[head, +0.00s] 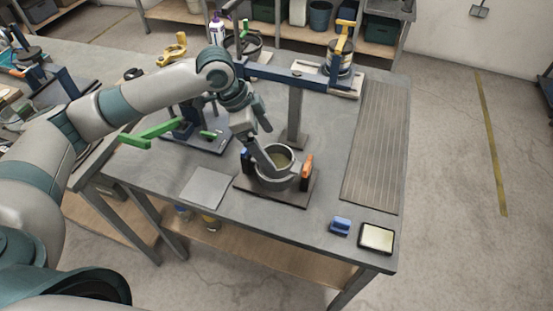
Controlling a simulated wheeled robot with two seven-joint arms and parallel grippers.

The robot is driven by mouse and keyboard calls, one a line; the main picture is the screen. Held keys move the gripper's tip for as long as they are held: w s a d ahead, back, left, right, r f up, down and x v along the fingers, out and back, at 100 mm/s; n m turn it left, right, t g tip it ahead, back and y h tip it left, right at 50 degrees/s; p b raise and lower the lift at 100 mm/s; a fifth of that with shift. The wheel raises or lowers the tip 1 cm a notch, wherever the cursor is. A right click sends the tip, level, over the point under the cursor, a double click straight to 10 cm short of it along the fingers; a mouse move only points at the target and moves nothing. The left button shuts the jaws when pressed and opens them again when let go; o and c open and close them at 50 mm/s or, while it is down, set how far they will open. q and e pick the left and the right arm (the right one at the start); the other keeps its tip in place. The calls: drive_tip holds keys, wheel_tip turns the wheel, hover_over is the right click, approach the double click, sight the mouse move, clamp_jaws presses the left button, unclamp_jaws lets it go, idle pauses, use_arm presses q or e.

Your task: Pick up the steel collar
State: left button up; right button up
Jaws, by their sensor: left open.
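The steel collar (278,184) is a grey, open ring standing upright on a dark square plate (260,197) near the middle of the workbench. Its inside looks olive. My left gripper (267,167) reaches down to it from the upper left. The gripper is open, with its fingertips at the left part of the collar's rim. One finger appears to pass over or into the opening; whether it touches the wall I cannot tell. The arm and fingers hide part of the rim. My right gripper is not in view.
A post (296,115) with a blue beam rises behind. A green-handled lever (152,134) is at left. A ribbed mat (377,145) lies clear at right.

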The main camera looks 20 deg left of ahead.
sight(273, 151)
use_arm(q)
drive_tip(key=shift+w+d+f+p, duration=0.1)
drive_tip(key=shift+d+f+p, duration=0.1)
drive_tip(key=shift+f+p, duration=0.4)
drive_tip(key=p+x, duration=0.1)
drive_tip(key=x, duration=0.2)
drive_tip(key=shift+w+f+p, duration=0.1)
drive_tip(key=shift+f+p, duration=0.2)
drive_tip(key=shift+f, duration=0.1)
drive_tip(key=shift+r, duration=0.1)
drive_tip(key=c, duration=1.7)
drive_tip(key=shift+o, duration=0.2)
drive_tip(key=shift+w, duration=0.1)
